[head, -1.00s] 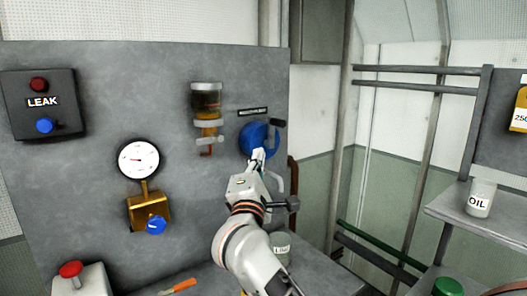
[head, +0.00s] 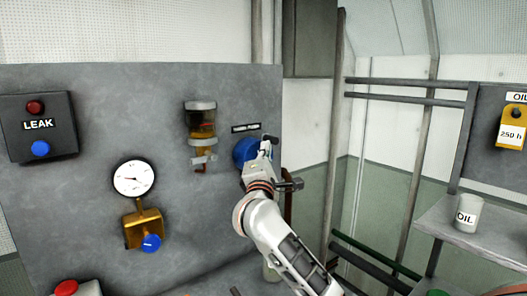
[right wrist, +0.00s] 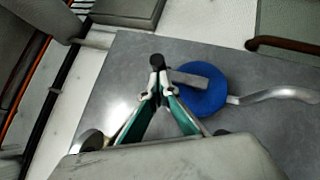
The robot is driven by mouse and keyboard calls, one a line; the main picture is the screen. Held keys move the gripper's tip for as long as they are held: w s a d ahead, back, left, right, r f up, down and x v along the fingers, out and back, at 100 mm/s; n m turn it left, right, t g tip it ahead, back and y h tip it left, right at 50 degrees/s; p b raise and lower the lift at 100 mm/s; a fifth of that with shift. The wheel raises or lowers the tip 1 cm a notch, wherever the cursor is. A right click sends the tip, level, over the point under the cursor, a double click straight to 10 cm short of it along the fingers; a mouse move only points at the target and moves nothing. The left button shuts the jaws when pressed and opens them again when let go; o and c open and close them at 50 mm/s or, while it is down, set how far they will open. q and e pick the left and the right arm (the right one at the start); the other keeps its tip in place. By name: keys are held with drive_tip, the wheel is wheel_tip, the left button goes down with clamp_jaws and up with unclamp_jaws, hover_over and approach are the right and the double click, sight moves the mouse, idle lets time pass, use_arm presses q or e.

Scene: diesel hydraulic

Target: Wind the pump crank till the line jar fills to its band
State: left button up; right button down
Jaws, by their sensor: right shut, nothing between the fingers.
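The hand pump on the grey panel has a blue disc (head: 244,151) with a short grey crank arm and a black knob. In the right wrist view the blue disc (right wrist: 203,94), crank arm (right wrist: 184,79) and black knob (right wrist: 156,60) show clearly. My right gripper (head: 264,155) is shut and empty, its fingertips (right wrist: 156,93) close by the knob; I cannot tell whether they touch it. The line jar (head: 201,121), left of the pump, holds amber fluid, with a pale band around its lower part. Its exact level is hard to read. My left gripper is out of view.
A gauge (head: 133,178), a brass valve with a blue knob (head: 151,243) and a LEAK box (head: 39,126) are on the panel's left. A curved pipe (right wrist: 280,94) leaves the pump. An OIL cup (head: 467,213) stands on the right shelf.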

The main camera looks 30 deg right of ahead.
drive_tip(key=shift+d+r+m+g, duration=0.3)
drive_tip(key=shift+m+g, duration=0.1)
drive_tip(key=shift+m, duration=0.2)
